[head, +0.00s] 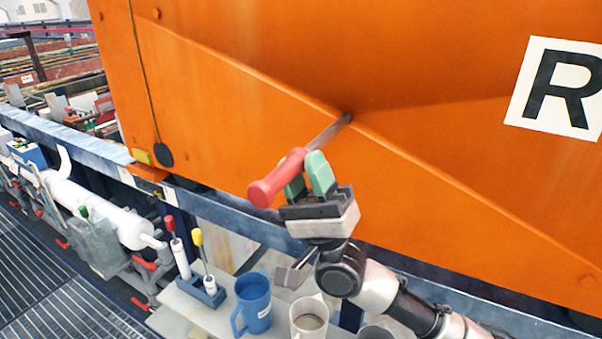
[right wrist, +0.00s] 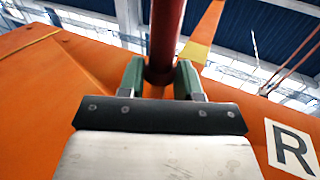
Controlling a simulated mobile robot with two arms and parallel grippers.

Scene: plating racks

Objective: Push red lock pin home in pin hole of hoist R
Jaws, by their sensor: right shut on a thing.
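The red lock pin has a red handle (head: 272,181) and a grey metal shank (head: 331,130). The far end of the shank meets a dark spot, the pin hole (head: 347,117), in the orange hoist panel (head: 440,110) marked R. Much of the shank stands out of the panel. My right gripper (head: 305,175) has green fingers and is shut on the pin near the front of its handle. In the right wrist view the red handle (right wrist: 165,35) sits between the green fingers (right wrist: 160,80). How deep the tip sits is hidden. My left gripper is not in view.
Below the panel, a shelf (head: 185,305) holds a blue mug (head: 253,302), a pale mug (head: 309,318) and a small rack of handled tools (head: 203,288). A blue rail (head: 75,137) runs under the panel. A dark tag (head: 164,155) hangs on a cord at left.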

